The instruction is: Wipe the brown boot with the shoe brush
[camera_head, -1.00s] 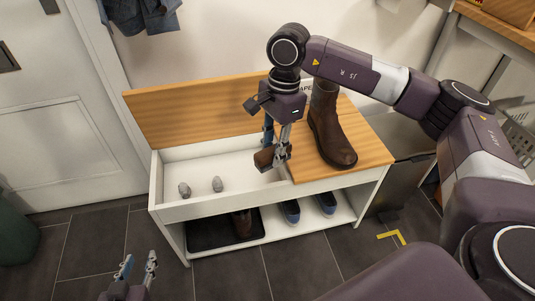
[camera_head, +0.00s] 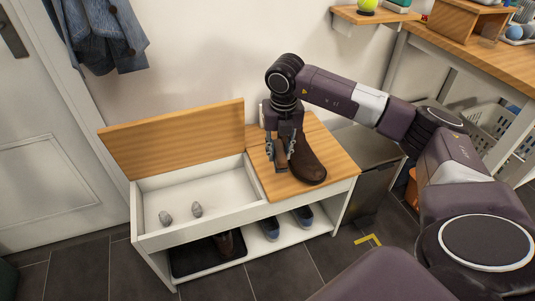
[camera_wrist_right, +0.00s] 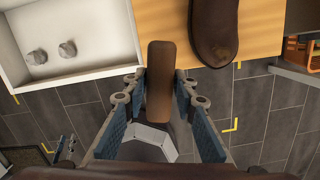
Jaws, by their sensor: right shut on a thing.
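The brown boot (camera_head: 308,167) stands upright on the wooden right half of the bench top, toe toward the front. Its toe also shows at the top of the right wrist view (camera_wrist_right: 214,32). My right gripper (camera_head: 280,152) is just left of the boot, pointing down and partly covering its shaft. It is shut on the shoe brush (camera_wrist_right: 159,82), a brown wooden block between the blue-padded fingers. In the right wrist view a gap shows between brush and boot. My left gripper (camera_wrist_right: 58,146) shows small at the lower left there, fingers apart and empty; it is outside the head view.
The bench's left bin (camera_head: 190,222) is open, its wooden lid (camera_head: 175,140) raised; two grey lumps lie inside. Shoes stand on the shelf below. A dark grey cabinet (camera_head: 368,190) is right of the bench. A wooden table (camera_head: 480,70) is at upper right.

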